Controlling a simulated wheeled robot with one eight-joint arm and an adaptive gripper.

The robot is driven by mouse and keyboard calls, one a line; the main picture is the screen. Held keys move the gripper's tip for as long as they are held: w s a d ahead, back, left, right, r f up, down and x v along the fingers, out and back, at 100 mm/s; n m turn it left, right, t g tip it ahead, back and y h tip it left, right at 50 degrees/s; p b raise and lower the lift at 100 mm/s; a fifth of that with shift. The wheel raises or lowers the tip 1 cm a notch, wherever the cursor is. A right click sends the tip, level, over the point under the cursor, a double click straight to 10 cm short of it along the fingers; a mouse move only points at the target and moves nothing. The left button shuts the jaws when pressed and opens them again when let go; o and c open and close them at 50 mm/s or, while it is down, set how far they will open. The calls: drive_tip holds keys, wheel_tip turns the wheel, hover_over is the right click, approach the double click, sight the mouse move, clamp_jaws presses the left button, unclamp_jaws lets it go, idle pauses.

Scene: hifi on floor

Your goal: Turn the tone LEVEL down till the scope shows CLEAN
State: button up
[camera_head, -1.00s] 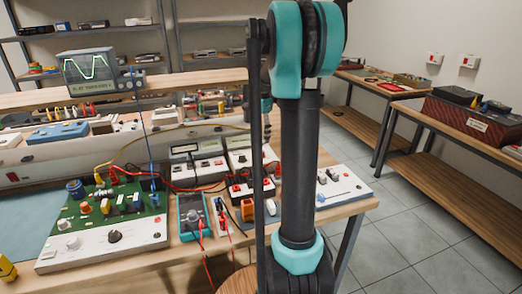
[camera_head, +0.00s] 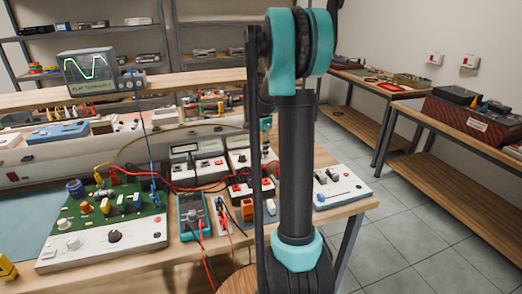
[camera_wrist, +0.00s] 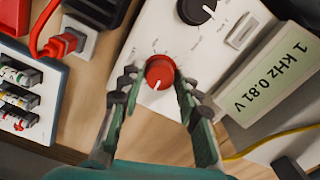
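The red knob (camera_wrist: 160,72) with a white pointer line sits on a white box (camera_wrist: 190,55) in the wrist view. The box's display (camera_wrist: 272,76) reads "1 kHz 0.81 V". The knob's printed label is too small to read. My gripper (camera_wrist: 158,82) has its two fingers on either side of the knob, with a small gap seeming to show at each side. In the head view my arm mostly hides the gripper.
A black knob (camera_wrist: 196,10) sits near the red one. A red plug (camera_wrist: 62,44) and cable lie at the left, and a yellow cable (camera_wrist: 262,148) at lower right. In the head view a green circuit board (camera_head: 90,218) and a multimeter (camera_head: 193,214) occupy the bench front.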

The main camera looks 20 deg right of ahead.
clamp_jaws()
drive_tip(key=shift+n, duration=0.3)
drive_tip(key=n, duration=0.3)
drive_tip(key=shift+n, duration=0.3)
drive_tip(key=n, duration=0.4)
drive_tip(key=shift+n, duration=0.3)
drive_tip(key=n, duration=1)
drive_tip(key=shift+n, duration=0.4)
